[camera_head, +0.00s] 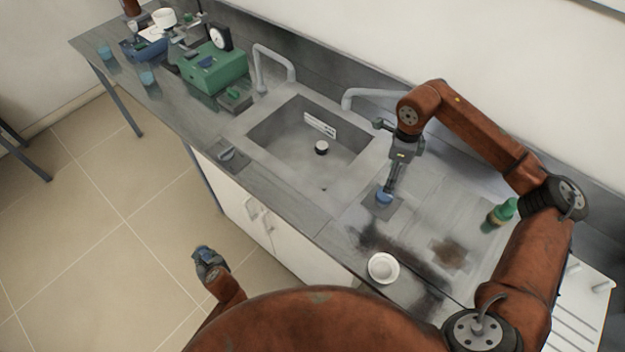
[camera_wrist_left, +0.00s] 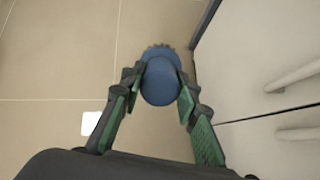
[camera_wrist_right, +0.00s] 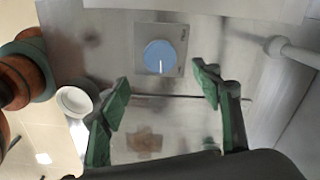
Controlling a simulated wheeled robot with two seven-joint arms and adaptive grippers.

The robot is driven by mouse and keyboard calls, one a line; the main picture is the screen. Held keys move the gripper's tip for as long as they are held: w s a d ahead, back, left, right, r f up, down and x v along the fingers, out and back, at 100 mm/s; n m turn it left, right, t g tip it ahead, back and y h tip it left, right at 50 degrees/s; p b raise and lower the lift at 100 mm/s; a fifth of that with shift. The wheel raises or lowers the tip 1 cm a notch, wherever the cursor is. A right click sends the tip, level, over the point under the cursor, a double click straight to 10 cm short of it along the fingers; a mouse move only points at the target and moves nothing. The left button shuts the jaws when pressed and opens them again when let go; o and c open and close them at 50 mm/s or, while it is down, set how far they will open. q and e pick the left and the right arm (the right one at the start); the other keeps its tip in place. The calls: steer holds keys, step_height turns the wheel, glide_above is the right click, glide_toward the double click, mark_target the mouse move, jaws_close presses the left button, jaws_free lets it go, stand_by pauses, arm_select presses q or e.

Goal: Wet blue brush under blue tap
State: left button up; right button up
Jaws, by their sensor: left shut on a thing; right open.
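The blue brush (camera_wrist_left: 160,80) shows in the left wrist view as a rounded blue body with a bristly far edge. My left gripper (camera_head: 210,264) is shut on it, low in front of the counter and over the floor. A round blue knob (camera_wrist_right: 160,57) with a white line sits on a square grey plate; it also shows in the head view (camera_head: 384,197). My right gripper (camera_wrist_right: 161,90) is open and empty above the counter by this knob. Two grey spouts stand by the sink (camera_head: 283,165), a left one (camera_head: 273,52) and a right one (camera_head: 365,93); neither looks blue.
A white bowl (camera_head: 383,267) stands near the counter's front edge. Another knob plate (camera_head: 227,155) lies left of the sink. A green device (camera_head: 213,67) stands farther left. White cabinet doors face the floor.

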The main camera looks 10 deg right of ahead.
mark_target(385, 195)
step_height(385, 195, down, 10)
steer(key=shift+r, duration=0.25)
